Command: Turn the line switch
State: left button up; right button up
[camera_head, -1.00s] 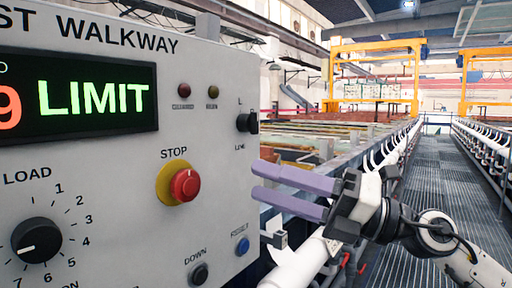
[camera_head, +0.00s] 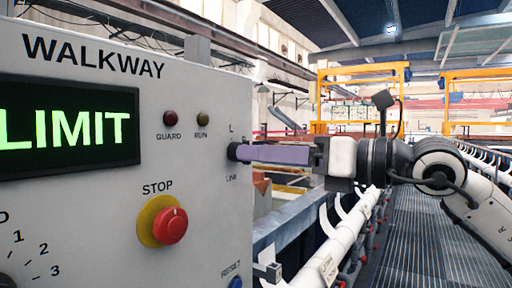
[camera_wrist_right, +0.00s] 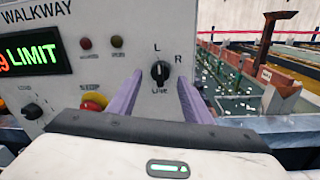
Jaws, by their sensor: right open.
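The line switch is a small black knob (camera_wrist_right: 160,72) on the grey control panel, with L and R marked above it and LINE below. In the head view the knob (camera_head: 233,151) shows at the panel's right side, partly hidden by my right gripper (camera_head: 248,154). The right gripper's purple fingers point at the panel, level with the knob. In the right wrist view the open fingers (camera_wrist_right: 158,97) stand on either side of the knob, with a gap to each side. I cannot tell how far the tips are from the panel face. My left gripper is not in view.
The panel (camera_head: 90,195) carries a red stop button (camera_head: 170,225) on a yellow ring, a green LIMIT display (camera_head: 66,129), two small lamps and a reset button (camera_head: 236,283). White pipes (camera_head: 340,235) and a grated walkway (camera_head: 415,235) run to the right.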

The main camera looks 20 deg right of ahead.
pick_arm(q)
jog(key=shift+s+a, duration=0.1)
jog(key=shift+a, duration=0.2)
pick_arm(e)
jog(key=shift+x, duration=1.05)
jog(key=shift+c, duration=0.3)
jog(key=c, duration=1)
